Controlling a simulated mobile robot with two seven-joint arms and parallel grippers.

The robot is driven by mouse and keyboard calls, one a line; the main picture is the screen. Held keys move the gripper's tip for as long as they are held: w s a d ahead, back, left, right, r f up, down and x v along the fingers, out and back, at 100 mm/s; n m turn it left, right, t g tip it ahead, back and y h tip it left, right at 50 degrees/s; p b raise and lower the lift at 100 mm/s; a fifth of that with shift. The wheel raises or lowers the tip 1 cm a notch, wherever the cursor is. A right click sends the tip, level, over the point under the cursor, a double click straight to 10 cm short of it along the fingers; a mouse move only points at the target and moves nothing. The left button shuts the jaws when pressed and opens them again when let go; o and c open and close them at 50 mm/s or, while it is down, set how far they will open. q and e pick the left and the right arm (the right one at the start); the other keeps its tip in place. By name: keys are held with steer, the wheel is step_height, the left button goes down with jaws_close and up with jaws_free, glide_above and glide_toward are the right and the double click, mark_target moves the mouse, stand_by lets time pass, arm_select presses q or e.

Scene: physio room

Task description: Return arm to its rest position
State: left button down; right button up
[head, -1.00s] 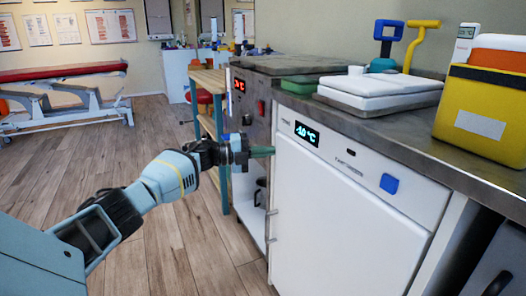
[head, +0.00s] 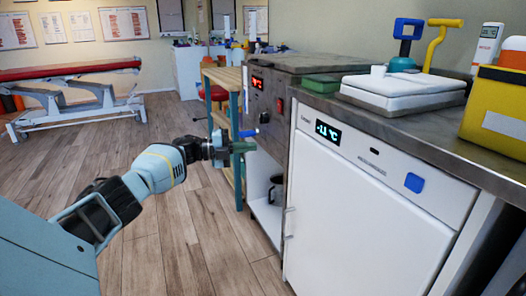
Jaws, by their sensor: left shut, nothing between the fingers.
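My left arm comes in from the lower left of the head view, stretched forward over the floor. Its gripper (head: 243,147) is shut and empty. In the picture it overlaps the front of the steel unit with the red display (head: 257,83). I cannot tell from this view whether the fingertips touch that unit. The right gripper is not in view.
A white freezer (head: 365,205) with a lit display stands at the right under a steel counter (head: 425,130). A white box (head: 400,92) and a yellow container (head: 497,120) are on top. A treatment table (head: 70,75) is at the back left. Wooden floor (head: 150,240) is clear.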

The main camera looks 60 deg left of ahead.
arm_select(q)
steer(key=shift+s+a, duration=0.5)
steer(key=shift+a, duration=0.2)
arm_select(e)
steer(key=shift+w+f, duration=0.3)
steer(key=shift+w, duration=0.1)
